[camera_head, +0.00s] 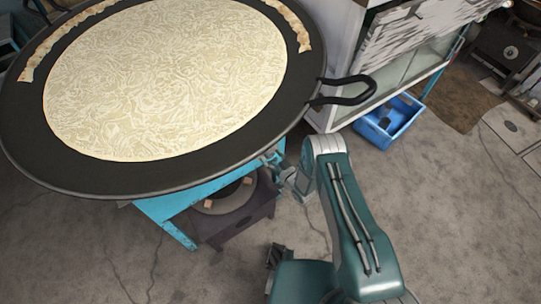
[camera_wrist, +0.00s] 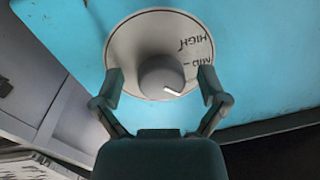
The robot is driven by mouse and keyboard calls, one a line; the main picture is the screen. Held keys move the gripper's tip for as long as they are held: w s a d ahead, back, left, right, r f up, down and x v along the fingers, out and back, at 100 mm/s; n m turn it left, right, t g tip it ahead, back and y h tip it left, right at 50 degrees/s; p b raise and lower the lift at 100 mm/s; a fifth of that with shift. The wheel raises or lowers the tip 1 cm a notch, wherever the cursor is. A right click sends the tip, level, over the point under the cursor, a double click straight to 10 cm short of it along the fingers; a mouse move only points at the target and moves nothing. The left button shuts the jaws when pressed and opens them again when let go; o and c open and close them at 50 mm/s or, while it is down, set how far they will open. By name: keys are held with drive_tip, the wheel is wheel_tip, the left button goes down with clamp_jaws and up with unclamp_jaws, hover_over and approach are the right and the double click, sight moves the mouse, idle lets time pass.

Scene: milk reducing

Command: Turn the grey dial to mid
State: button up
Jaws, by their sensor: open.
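The grey dial (camera_wrist: 161,74) sits on a round pale plate (camera_wrist: 124,46) on a blue panel, in the wrist view. The plate carries the words HIGH and MID on its right side. The dial's white mark points to the lower right, a little below the dash beside MID. My gripper (camera_wrist: 162,80) is open, with one finger on each side of the dial and a visible gap to both. In the head view my gripper (camera_head: 277,163) is small beside the blue stand (camera_head: 160,207), partly under the pan rim. The dial is hidden there.
A large black pan (camera_head: 120,178) holding a wide pale liquid surface stands on the blue stand. Its handle (camera_head: 345,92) juts right, above my arm. A white cabinet (camera_head: 343,50) and a blue crate (camera_head: 390,122) are behind.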

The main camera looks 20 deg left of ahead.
drive_tip(key=c, duration=1.1)
drive_tip(key=shift+c, duration=0.2)
drive_tip(key=shift+n, duration=0.3)
drive_tip(key=n, duration=0.3)
drive_tip(key=shift+r+n+h, duration=0.1)
drive_tip(key=shift+n+h, duration=0.2)
drive_tip(key=shift+n, duration=1.7)
drive_tip(key=o, duration=1.1)
drive_tip(key=shift+a, duration=0.1)
